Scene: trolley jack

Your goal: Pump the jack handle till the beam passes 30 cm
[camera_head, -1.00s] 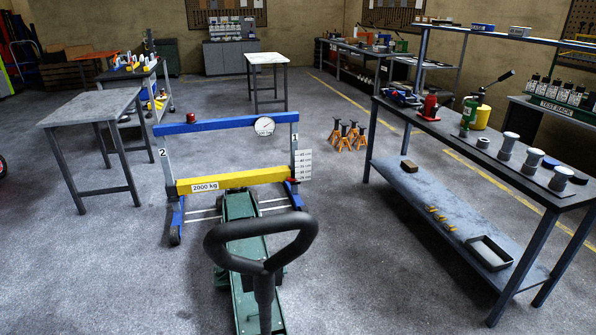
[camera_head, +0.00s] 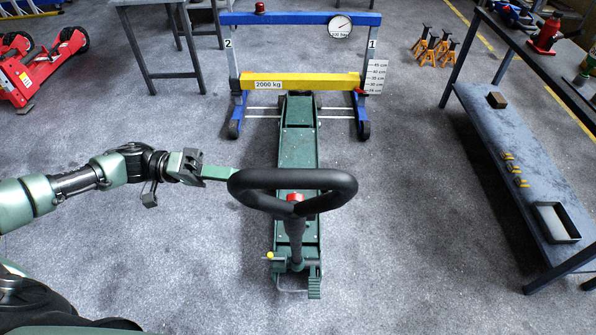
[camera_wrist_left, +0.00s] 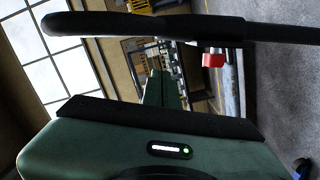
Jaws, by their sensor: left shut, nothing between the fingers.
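The green trolley jack (camera_head: 300,150) lies on the floor with its far end under the yellow beam (camera_head: 310,80), marked 2000 kg. Its black loop handle (camera_head: 292,204) stands up towards me, with a red part inside the loop. A height scale (camera_head: 376,75) hangs on the frame's right post; a red marker (camera_head: 360,91) sits near its lower end. My left gripper (camera_head: 226,174) is shut and empty, its fingertips close to the loop's left side; contact is unclear. In the left wrist view, the handle (camera_wrist_left: 150,27) crosses beyond the gripper (camera_wrist_left: 157,78). My right gripper is out of view.
The blue frame (camera_head: 290,18) carries a round gauge (camera_head: 340,25) and a red beacon. A red machine (camera_head: 30,70) stands far left. Floor on both sides of the jack is clear.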

